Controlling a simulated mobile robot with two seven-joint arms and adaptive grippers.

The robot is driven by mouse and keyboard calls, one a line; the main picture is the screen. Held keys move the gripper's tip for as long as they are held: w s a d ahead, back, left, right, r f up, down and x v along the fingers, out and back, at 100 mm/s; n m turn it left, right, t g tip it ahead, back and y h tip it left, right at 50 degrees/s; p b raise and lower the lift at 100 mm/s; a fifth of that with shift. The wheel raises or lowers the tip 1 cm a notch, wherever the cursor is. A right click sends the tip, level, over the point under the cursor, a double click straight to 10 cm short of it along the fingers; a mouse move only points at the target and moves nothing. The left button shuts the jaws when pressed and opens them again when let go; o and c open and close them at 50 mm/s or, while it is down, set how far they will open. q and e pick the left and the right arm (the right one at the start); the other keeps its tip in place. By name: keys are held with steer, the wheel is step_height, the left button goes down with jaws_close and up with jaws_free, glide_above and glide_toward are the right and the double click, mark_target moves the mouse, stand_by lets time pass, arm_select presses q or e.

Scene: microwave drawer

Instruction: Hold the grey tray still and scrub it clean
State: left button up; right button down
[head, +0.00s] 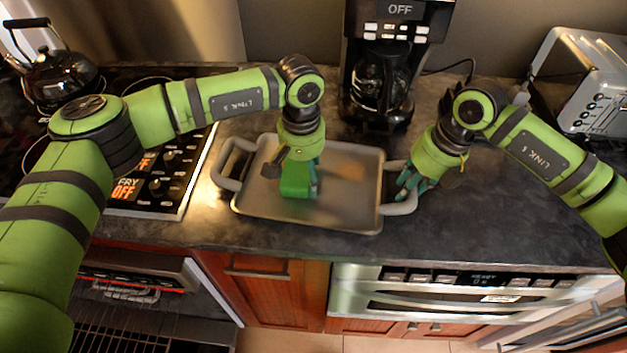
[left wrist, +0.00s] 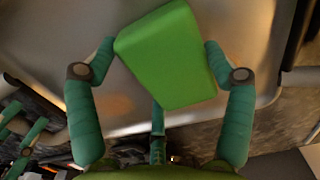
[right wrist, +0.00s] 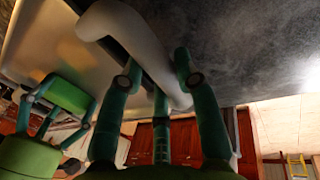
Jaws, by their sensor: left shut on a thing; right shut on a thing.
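The grey tray (head: 350,212) lies on the dark counter, with a handle at each end. An orange-brown stain (head: 348,171) is on its floor, right of my left gripper; it also shows in the left wrist view (left wrist: 116,104). My left gripper (head: 298,172) is shut on a green sponge (head: 295,187) over the tray's left-middle part. The sponge (left wrist: 168,58) sits between its fingers; whether it touches the tray is hard to tell. My right gripper (head: 408,186) is shut on the tray's right handle (head: 400,209), which also shows in the right wrist view (right wrist: 135,35).
A black coffee maker (head: 385,75) stands behind the tray. A stove (head: 165,180) with a kettle (head: 55,65) is at the left. A toaster (head: 590,85) is at the back right. The counter (head: 500,220) is clear right of the tray; its front edge is close.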

arm_select(q)
steer(key=shift+w+a+f, duration=0.1)
steer(key=shift+a+f, duration=0.05)
steer(key=shift+a, duration=1)
steer(key=shift+a+f, duration=0.1)
steer(key=shift+a, duration=1.05)
steer(key=shift+s+d, duration=0.2)
steer(key=shift+d, duration=0.85)
steer(key=shift+d+r, duration=0.2)
steer(key=shift+d, duration=1.1)
steer(key=shift+w+a+f, duration=0.1)
steer(key=shift+a, duration=1.1)
steer(key=shift+w+a+f, duration=0.1)
steer(key=shift+a, duration=1.1)
steer(key=shift+r, duration=0.2)
